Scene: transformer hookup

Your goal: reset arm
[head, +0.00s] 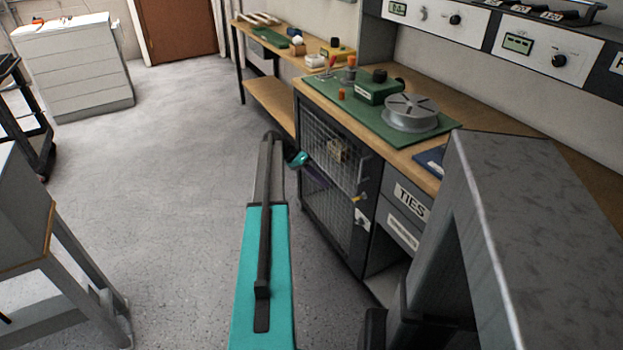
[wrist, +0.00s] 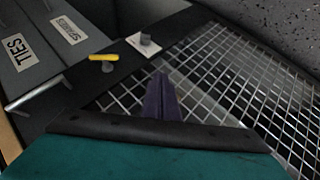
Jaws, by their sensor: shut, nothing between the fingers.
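My gripper (head: 317,173) shows in the head view at the far end of my teal arm, in front of the wire-mesh cabinet door (head: 334,210). In the wrist view its purple fingers (wrist: 160,96) are together with nothing between them. The mesh door (wrist: 235,85) lies beyond them; whether they touch it I cannot tell. A yellow latch handle (wrist: 104,57) on the dark door frame sits left of the fingers in the wrist view. The latch (head: 361,197) also shows in the head view. The door looks closed.
The bench holds a green mat (head: 335,105), a grey round spool (head: 411,112) and a green box (head: 378,88). Drawers, one labelled TIES (head: 409,199), stand right of the mesh door. The floor (head: 170,150) between is clear.

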